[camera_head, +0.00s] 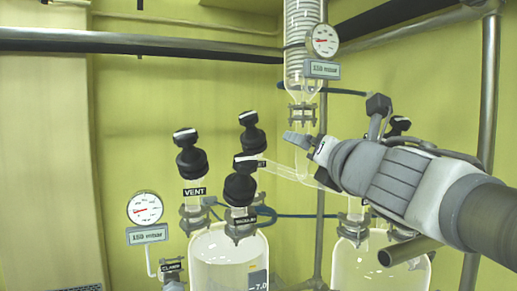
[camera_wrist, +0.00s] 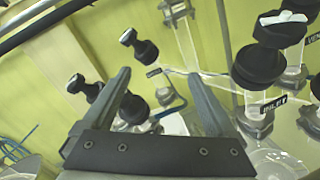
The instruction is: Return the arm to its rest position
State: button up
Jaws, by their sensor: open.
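My gripper (camera_head: 298,141) is at the end of my arm, which reaches in from the right edge in the head view. It points left, in front of the glass column, and appears to hold nothing. In the wrist view my gripper (camera_wrist: 158,78) shows two dark fingers spread apart with empty space between them. Black valve knobs show beyond and beside the fingers, including a large one (camera_wrist: 268,62) at the right. My arm hides part of the right-hand reactor in the head view.
A glass vessel (camera_head: 215,262) carries black valves, one marked VENT (camera_head: 190,160). A second vessel (camera_head: 350,262) stands under my arm. A glass column (camera_head: 301,75) with a gauge (camera_head: 325,40) hangs above. Another gauge (camera_head: 145,208) is at left. Metal pipes (camera_head: 487,110) run at right.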

jog(key=s+d+f+m+g+h+p, duration=0.1)
jog(key=s+d+f+m+g+h, duration=0.2)
jog(key=f+m, duration=0.45)
jog(key=s+d+f+m+g+h+p, duration=0.25)
jog(key=f+m, duration=0.25)
jog(key=m, duration=0.6)
jog(key=s+a+f+m+g+y, duration=0.1)
jog(key=s+a+f+m+g, duration=0.1)
jog(key=s+f+m, duration=0.4)
jog(key=s+a+f+m+g+y+p, duration=0.1)
jog(key=s+a+f+m+g+y, duration=0.1)
jog(key=s+f+m+g, duration=0.3)
jog(key=s+a+f+m, duration=0.1)
jog(key=s+f+m, duration=0.1)
jog(key=s+f, duration=0.1)
jog(key=shift+a+f, duration=0.15)
jog(key=shift+a, duration=0.2)
